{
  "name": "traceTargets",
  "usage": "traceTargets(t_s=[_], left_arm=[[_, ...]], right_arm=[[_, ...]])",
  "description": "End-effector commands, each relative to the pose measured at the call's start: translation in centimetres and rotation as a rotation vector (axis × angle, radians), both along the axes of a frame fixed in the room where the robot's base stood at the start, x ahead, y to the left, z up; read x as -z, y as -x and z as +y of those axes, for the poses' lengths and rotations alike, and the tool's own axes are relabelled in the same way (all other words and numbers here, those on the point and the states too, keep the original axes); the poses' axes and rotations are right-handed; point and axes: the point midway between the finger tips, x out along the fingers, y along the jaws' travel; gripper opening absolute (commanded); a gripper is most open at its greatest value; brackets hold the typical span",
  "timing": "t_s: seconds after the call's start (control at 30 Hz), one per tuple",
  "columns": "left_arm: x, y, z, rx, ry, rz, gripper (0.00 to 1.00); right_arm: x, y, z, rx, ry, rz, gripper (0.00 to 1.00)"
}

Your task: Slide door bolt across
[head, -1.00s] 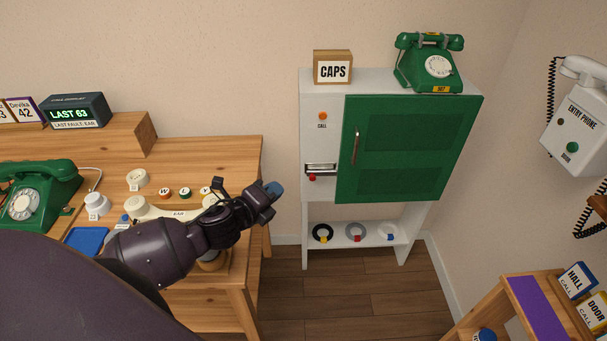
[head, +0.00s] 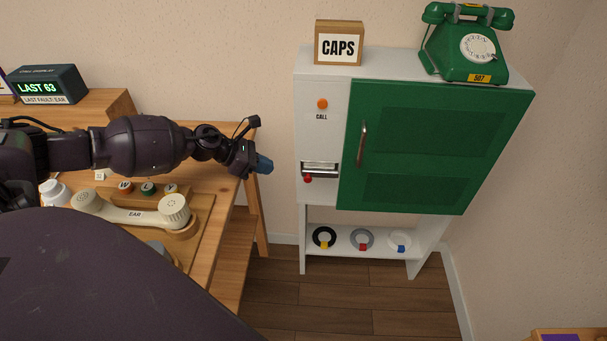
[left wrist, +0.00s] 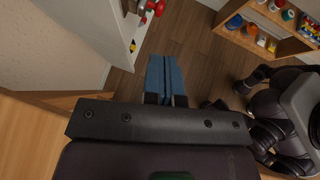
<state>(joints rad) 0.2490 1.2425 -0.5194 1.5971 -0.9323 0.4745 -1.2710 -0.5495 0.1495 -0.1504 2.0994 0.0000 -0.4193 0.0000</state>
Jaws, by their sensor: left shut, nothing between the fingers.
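The door bolt (head: 320,169) is a silver bar on the white front of the cabinet, just left of the green door (head: 433,145). Its red knob (head: 307,178) sits at the left end of the bar. A red knob also shows at the top of the left wrist view (left wrist: 158,8). The green door has a vertical handle (head: 362,144). My left gripper (head: 264,164), with blue fingertips, is shut and empty. It is left of the bolt, apart from it, near the desk's right edge. The blue fingers also show in the left wrist view (left wrist: 166,80). My right gripper is not in view.
A green phone (head: 467,42) and a CAPS box (head: 338,43) stand on the cabinet. Rings (head: 361,239) lie on its lower shelf. The wooden desk (head: 222,190) holds a cream handset (head: 135,213). Open floor lies before the cabinet.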

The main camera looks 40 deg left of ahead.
Motion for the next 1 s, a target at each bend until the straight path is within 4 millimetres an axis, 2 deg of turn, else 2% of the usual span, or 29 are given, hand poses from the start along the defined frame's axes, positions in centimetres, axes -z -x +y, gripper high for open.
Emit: traceTargets(t_s=[0.47,1.0], left_arm=[[0.3,-0.3,-0.1,0.009,-0.008,0.0,0.0],[5.0,-4.7,-4.5,0.008,-0.007,0.003,0.0]], right_arm=[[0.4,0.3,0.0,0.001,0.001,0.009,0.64],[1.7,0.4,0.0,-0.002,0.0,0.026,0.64]])
